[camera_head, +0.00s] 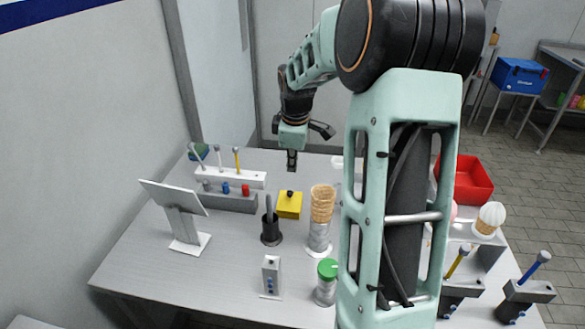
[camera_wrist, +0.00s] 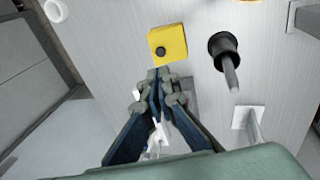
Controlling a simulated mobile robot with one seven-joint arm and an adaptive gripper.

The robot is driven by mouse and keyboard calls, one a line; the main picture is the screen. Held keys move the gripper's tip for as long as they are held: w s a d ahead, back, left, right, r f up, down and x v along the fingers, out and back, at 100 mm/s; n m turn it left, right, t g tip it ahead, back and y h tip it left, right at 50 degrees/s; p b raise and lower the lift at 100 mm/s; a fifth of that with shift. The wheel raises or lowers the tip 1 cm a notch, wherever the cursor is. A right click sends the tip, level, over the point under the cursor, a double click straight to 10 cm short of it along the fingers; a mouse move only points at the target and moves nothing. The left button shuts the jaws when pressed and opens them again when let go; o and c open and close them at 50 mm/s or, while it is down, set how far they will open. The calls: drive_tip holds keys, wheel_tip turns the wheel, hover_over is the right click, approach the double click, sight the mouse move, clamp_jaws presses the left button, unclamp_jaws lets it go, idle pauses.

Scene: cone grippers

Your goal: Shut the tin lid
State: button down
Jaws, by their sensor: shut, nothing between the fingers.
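A yellow square box (camera_head: 289,208) with a black round knob on top stands mid-table. It also shows in the wrist view (camera_wrist: 173,38), just beyond my fingertips. A clear jar with a green lid (camera_head: 327,268) stands nearer the front; the lid sits on top. I cannot tell for sure which of these is the tin, or whether the yellow box's top is a lid. My gripper (camera_head: 291,166) is shut and empty, pointing down above the back of the table. In the wrist view my gripper (camera_wrist: 155,78) shows its fingers together, and I see no clear contact with the box.
A black cup with a grey rod (camera_head: 270,230) stands left of the jar. A grey rack (camera_head: 228,201) and a tilted panel on a stand (camera_head: 175,197) are at the left. A cone (camera_head: 322,203) stands right of the yellow box. My arm hides part of the table's right side.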

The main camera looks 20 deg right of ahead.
sight(291, 192)
drive_tip(key=x, duration=1.1)
drive_tip(key=shift+w+f, duration=0.15)
drive_tip(key=shift+f, duration=0.2)
drive_tip(key=shift+r+p, duration=0.1)
drive_tip(key=shift+p, duration=0.25)
drive_tip(key=shift+p, duration=0.45)
drive_tip(key=shift+w+d+g+y+p, duration=0.25)
drive_tip(key=shift+w+g+y+p, duration=0.2)
drive_tip(key=shift+p, duration=0.5)
drive_tip(key=shift+w+d+f+g+p, duration=0.1)
drive_tip(key=shift+d+f+g+p, duration=0.05)
drive_tip(key=shift+f+g+p, duration=0.3)
drive_tip(key=shift+w+d+f+y+b, duration=0.15)
drive_tip(key=shift+w+f+y+b, duration=0.15)
drive_tip(key=shift+f+b, duration=0.2)
drive_tip(key=shift+r, duration=0.1)
drive_tip(key=shift+s+r, duration=0.1)
